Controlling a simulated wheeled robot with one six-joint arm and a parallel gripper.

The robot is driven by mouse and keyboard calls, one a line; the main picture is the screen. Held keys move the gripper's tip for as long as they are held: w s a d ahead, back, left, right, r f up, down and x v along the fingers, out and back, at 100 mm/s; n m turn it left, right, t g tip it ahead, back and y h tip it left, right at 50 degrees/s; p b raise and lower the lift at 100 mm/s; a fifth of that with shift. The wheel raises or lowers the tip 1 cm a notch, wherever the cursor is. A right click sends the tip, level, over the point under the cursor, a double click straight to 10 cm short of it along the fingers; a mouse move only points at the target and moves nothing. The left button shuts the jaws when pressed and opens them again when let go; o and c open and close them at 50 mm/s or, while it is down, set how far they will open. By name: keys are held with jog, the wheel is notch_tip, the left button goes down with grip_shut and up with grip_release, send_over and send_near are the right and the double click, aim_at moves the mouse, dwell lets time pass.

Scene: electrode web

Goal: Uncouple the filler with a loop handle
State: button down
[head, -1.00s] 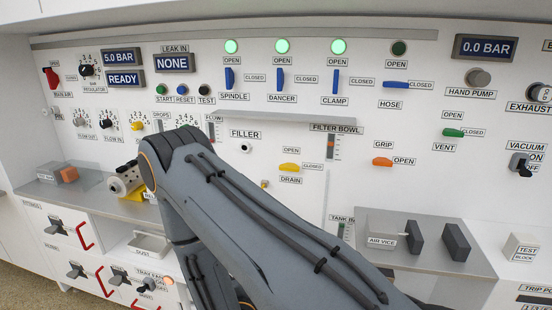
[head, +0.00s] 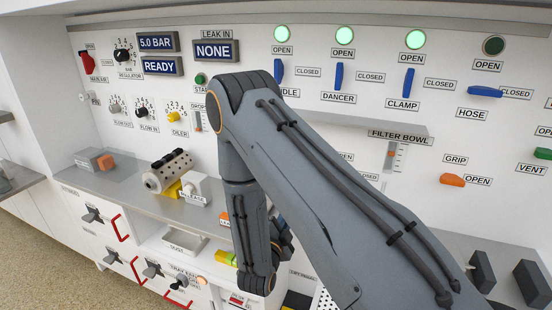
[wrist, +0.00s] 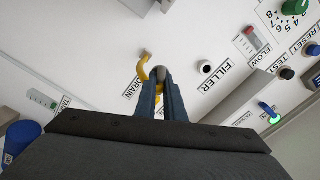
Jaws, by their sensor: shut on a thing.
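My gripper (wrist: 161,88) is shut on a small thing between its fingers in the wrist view. A little yellow shows between the fingers and a grey rounded end shows at their tips. I cannot make out a loop handle or whether this thing touches the panel. The port marked FILLER (wrist: 206,67) is a dark hole in a pale ring, just right of the fingertips, with nothing seen in it. In the head view my arm hides the filler area and the gripper's fingers.
A yellow curved handle (wrist: 143,68) stands close left of the fingertips, by the DRAIN label. A blue cylinder (wrist: 20,138) is at lower left in the wrist view. In the head view, a bench (head: 135,192) with a perforated block (head: 168,171) lies left of my arm.

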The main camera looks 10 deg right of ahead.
jog(key=w+a+r+p, duration=0.2)
jog(key=w+r+p, duration=0.3)
jog(key=r, duration=0.7)
jog(key=shift+w+a+r, duration=0.4)
jog(key=shift+w, duration=0.75)
jog(key=shift+d, duration=0.1)
jog(key=shift+b+x, duration=0.9)
jog(key=shift+x, duration=1.9)
jog(key=shift+b+x, duration=0.5)
jog(key=shift+x, duration=1.05)
jog(key=c, duration=1.8)
grip_release()
jog(key=shift+d, duration=0.1)
jog(key=shift+o, duration=0.2)
jog(key=shift+s, duration=0.1)
